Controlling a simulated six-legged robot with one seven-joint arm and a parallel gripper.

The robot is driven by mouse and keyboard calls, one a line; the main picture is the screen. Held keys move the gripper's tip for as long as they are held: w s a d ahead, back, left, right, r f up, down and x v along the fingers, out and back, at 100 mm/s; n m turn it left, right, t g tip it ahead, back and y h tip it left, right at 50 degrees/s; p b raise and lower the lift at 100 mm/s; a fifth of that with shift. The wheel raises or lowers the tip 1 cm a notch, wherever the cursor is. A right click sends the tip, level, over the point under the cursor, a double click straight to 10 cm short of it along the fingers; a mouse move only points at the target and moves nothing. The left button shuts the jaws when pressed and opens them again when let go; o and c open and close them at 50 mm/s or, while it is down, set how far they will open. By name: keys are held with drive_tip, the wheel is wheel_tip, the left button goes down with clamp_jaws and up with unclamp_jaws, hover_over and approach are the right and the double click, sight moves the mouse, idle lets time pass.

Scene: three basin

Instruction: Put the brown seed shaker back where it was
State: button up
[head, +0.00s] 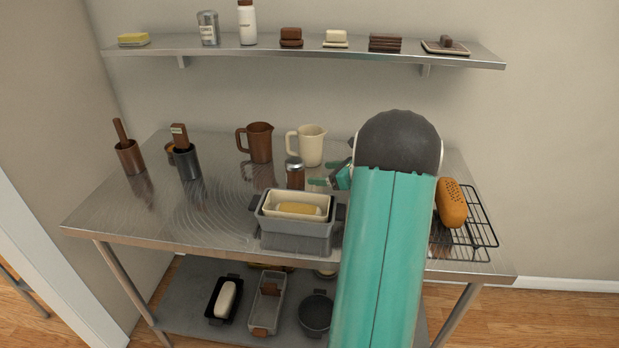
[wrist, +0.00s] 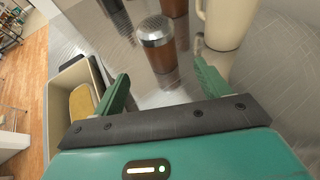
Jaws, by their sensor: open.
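The brown seed shaker (head: 295,176) with a silver lid stands upright on the steel table, behind the loaf tins and in front of the two jugs. In the wrist view the shaker (wrist: 161,58) stands just ahead of the open fingers, about in line with the gap between them. My gripper (head: 322,182) is open and empty, low over the table to the right of the shaker. It also shows in the wrist view (wrist: 162,72). I cannot tell whether a finger touches the shaker.
A brown jug (head: 260,143) and a cream jug (head: 311,147) stand close behind. A cream tin with a yellow loaf sits in a grey tin (head: 290,232) in front. A wall shelf (head: 270,50) holds two shakers and several blocks. A loaf on a rack (head: 475,238) is right. The table's left front is clear.

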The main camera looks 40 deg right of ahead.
drive_tip(key=a+r+n+g, duration=0.1)
drive_tip(key=a+r+n, duration=0.1)
drive_tip(key=a, duration=0.2)
drive_tip(key=w+a+r+n+g+y, duration=0.1)
drive_tip(key=a+n, duration=0.1)
drive_tip(key=a, duration=0.3)
drive_tip(key=w+a+r+n+y, duration=0.1)
drive_tip(key=a+r+n, duration=0.1)
drive_tip(key=a, duration=0.3)
drive_tip(key=shift+a+r+n+g, duration=0.3)
drive_tip(key=shift+n+g, duration=0.1)
drive_tip(key=shift+n, duration=0.1)
drive_tip(key=s+a+r+n+g, duration=0.2)
drive_tip(key=a+n, duration=0.2)
drive_tip(key=a, duration=0.3)
drive_tip(key=s+a+r+n+g, duration=0.15)
drive_tip(key=a+n, duration=0.25)
drive_tip(key=a, duration=0.4)
drive_tip(key=s+a+r+n+h, duration=0.1)
drive_tip(key=s+a+n+h, duration=0.1)
drive_tip(key=s+a+n, duration=0.5)
drive_tip(key=s+a+r+n+g+h, duration=0.1)
drive_tip(key=s+a+n+h, duration=0.1)
drive_tip(key=s+a+n, duration=0.5)
drive_tip(key=s+n, duration=0.3)
drive_tip(key=n, duration=0.1)
drive_tip(key=shift+s+a+r+n+h, duration=0.2)
drive_tip(key=shift+a+r+n+h, duration=0.1)
drive_tip(key=shift+r+n, duration=0.1)
